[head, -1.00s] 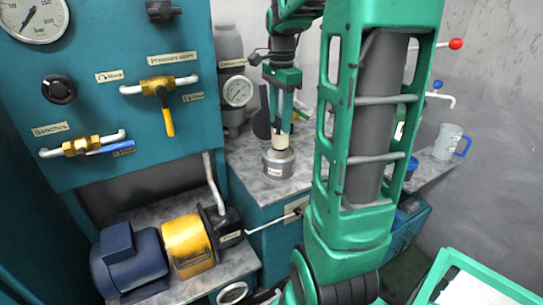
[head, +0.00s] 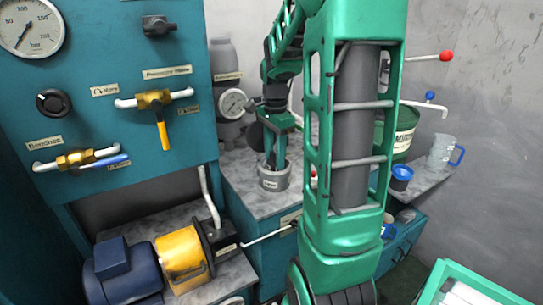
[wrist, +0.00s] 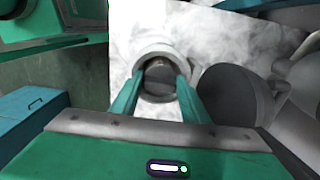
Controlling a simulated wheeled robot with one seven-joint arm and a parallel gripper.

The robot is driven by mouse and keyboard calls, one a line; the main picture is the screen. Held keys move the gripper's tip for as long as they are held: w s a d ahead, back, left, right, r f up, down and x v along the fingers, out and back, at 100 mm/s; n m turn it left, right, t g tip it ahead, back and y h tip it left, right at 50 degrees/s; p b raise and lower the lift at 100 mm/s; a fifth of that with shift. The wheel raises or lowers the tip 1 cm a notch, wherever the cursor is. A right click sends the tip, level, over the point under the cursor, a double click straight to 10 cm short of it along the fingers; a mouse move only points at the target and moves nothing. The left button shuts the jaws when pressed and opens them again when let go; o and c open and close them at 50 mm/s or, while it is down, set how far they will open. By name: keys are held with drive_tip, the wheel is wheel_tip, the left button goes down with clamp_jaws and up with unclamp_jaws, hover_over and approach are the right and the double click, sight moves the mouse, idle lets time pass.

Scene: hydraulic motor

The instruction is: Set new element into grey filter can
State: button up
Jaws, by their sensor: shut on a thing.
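The grey filter can (head: 273,180) stands upright on the speckled counter, its open mouth up and a small label on its front. My gripper (head: 275,158) points down into the can's mouth. In the wrist view my gripper (wrist: 157,82) has its two green fingers on either side of the dark round end of the new element (wrist: 160,79), inside the pale rim of the can (wrist: 163,50). The gripper is shut on the element. Most of the element is hidden by the can and the fingers, so I cannot tell whether it rests on the can's bottom.
A pressure gauge (head: 233,103) and a grey cylinder (head: 224,62) stand behind the can. A teal valve panel (head: 110,130) is on the left. A blue cup (head: 401,177), a green drum (head: 405,135) and a clear jug (head: 444,146) stand on the counter at right.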

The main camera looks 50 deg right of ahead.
drive_tip(key=o, duration=1.5)
drive_tip(key=shift+f, duration=0.1)
drive_tip(key=shift+c, duration=0.2)
wheel_tip(320, 180, up, 11)
drive_tip(key=s+a+f+n, duration=0.5)
drive_tip(key=s+a+n, duration=0.1)
drive_tip(key=s, duration=0.4)
drive_tip(key=s+a+f+n, duration=0.5)
drive_tip(key=s+a+n, duration=0.1)
drive_tip(key=s+n, duration=0.2)
drive_tip(key=shift+s+a+f, duration=0.2)
drive_tip(key=shift+s+a, duration=0.05)
drive_tip(key=shift+s, duration=0.6)
